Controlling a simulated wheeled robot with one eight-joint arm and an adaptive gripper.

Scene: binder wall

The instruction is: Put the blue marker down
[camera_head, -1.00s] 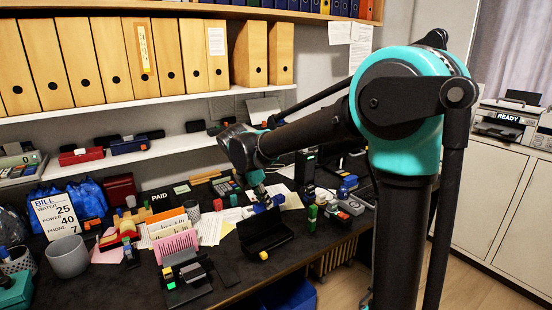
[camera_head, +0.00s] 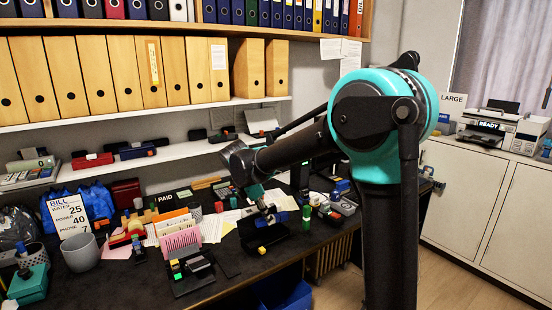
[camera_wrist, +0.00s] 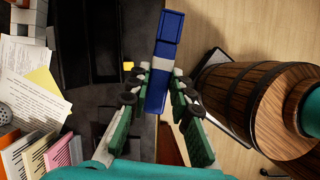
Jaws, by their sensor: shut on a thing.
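The blue marker (camera_wrist: 168,42) is held between the green fingers of my gripper (camera_wrist: 160,76) in the wrist view, a pale band showing between the fingertips. It lies lengthwise, its far end pointing away from my gripper, near the edge between dark desk and floor. In the head view my gripper (camera_head: 262,203) hangs over the desk (camera_head: 120,285), with the blue marker (camera_head: 275,218) at its tip, just above or behind an open black tray (camera_head: 266,240). I cannot tell whether the marker touches anything below.
Left of the tray stand a pink card holder (camera_head: 180,241) and a black organizer (camera_head: 192,270). A green marker (camera_head: 306,217) stands to the right. A grey cup (camera_head: 80,252) is at the left. The front left desk has bare room.

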